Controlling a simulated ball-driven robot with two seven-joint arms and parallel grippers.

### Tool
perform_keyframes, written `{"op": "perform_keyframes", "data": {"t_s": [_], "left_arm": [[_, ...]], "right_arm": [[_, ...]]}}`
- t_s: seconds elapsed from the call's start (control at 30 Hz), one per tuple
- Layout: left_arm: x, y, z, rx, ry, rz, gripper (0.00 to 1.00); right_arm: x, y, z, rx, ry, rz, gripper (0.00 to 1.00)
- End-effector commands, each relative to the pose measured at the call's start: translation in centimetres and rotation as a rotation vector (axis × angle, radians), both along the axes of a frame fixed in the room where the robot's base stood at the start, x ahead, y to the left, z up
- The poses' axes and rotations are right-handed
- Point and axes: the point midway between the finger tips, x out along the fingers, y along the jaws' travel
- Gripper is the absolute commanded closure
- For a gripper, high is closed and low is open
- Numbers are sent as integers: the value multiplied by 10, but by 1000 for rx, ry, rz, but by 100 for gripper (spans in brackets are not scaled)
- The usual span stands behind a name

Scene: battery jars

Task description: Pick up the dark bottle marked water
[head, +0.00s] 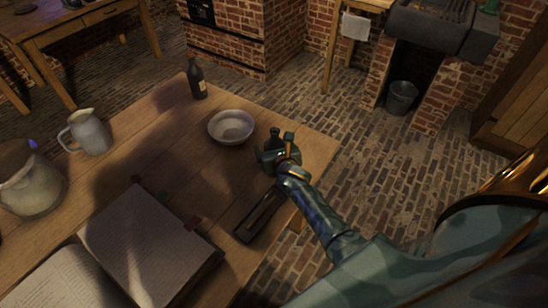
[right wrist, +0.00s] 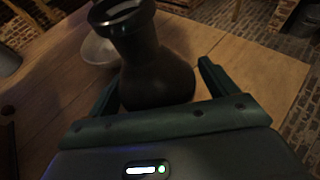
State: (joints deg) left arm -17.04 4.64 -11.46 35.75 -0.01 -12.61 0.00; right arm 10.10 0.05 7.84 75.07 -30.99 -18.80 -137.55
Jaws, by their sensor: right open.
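A dark, wide-bellied bottle (right wrist: 157,78) with a flared neck stands between the two fingers of my right gripper in the right wrist view. Only its dark neck (head: 274,133) shows clearly in the head view, near the table's right edge. My right gripper (head: 275,147) is open, with a finger on each side of the bottle and a visible gap at the right finger. A second dark bottle (head: 197,82), slim with a pale label, stands at the table's far edge. I cannot read a water mark on either bottle. My left gripper is out of view.
The wooden table (head: 165,130) carries a pale bowl (head: 231,127) just beyond my right gripper.

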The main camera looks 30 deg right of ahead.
Motion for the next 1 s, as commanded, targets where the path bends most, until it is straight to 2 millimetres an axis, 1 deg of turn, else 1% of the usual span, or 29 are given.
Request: {"op": "perform_keyframes", "data": {"t_s": [0.03, 0.1, 0.27, 0.37, 0.4, 0.5, 0.8, 1.0], "left_arm": [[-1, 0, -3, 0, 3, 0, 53], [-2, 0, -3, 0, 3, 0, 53], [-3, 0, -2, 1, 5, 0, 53], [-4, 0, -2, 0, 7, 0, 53], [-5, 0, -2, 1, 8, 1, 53], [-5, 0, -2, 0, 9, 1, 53], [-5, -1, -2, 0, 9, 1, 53], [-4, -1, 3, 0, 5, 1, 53]], "right_arm": [[3, -1, -4, 1, 1, -1, 15], [5, -2, -3, 1, 1, -1, 15], [5, -2, -2, 1, 0, 0, 15], [5, -2, -2, 1, 0, 0, 40], [5, -2, -2, 1, 0, 0, 51], [5, -2, -2, 1, 1, 0, 75], [5, -2, -1, 1, -1, 0, 75], [6, -1, 8, -1, -3, 1, 75]]}}
